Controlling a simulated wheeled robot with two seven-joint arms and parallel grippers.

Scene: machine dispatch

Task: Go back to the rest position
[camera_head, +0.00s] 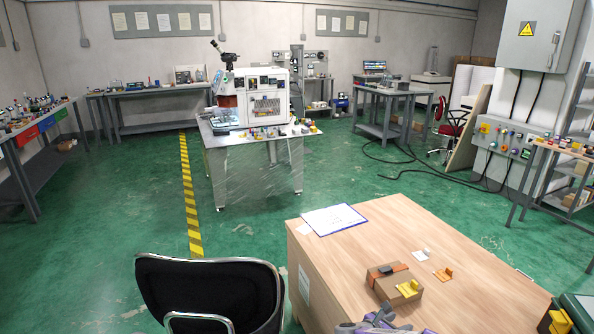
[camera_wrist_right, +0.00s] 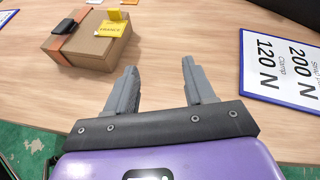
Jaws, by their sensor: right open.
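My right gripper (camera_head: 380,320) shows at the bottom edge of the head view, over the near part of the wooden table (camera_head: 470,270). In the right wrist view its two grey fingers (camera_wrist_right: 158,78) stand apart with nothing between them. A cardboard box (camera_head: 386,291) with an orange band and a yellow tag lies on the table just beyond the gripper. The box (camera_wrist_right: 95,50) is at the upper left in the wrist view, apart from the fingers. My left gripper is in neither view.
Small white and orange pieces lie beyond the box. A black chair (camera_head: 210,290) stands left of the table. Green floor beyond is largely clear.

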